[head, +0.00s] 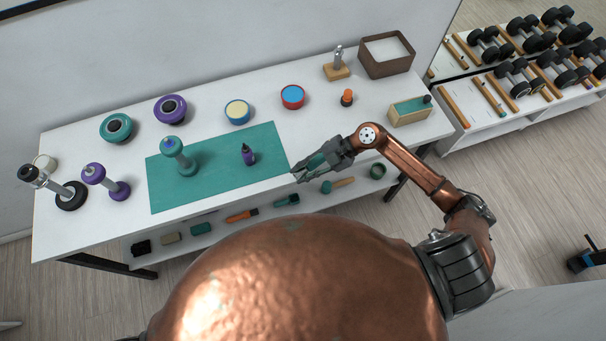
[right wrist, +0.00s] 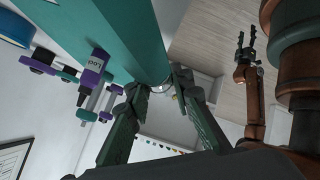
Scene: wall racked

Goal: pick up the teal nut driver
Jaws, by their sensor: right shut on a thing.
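My right gripper (head: 301,176) is at the front edge of the bench, just right of the teal mat (head: 215,190). It is shut on the teal nut driver (head: 316,160), of which a teal part shows between the fingers; the fingers hide much of it. In the right wrist view the fingertips (right wrist: 160,92) close around a small silvery piece. My left gripper (right wrist: 246,40) shows small in the right wrist view, its fingers apart and empty, away from the bench.
A purple bottle (head: 248,155) and a teal dumbbell-shaped stand (head: 180,160) are on the mat. A wooden box with a teal top (head: 409,112) and an orange-topped item (head: 347,97) stand to the right. Several tools lie on the lower shelf (head: 220,225).

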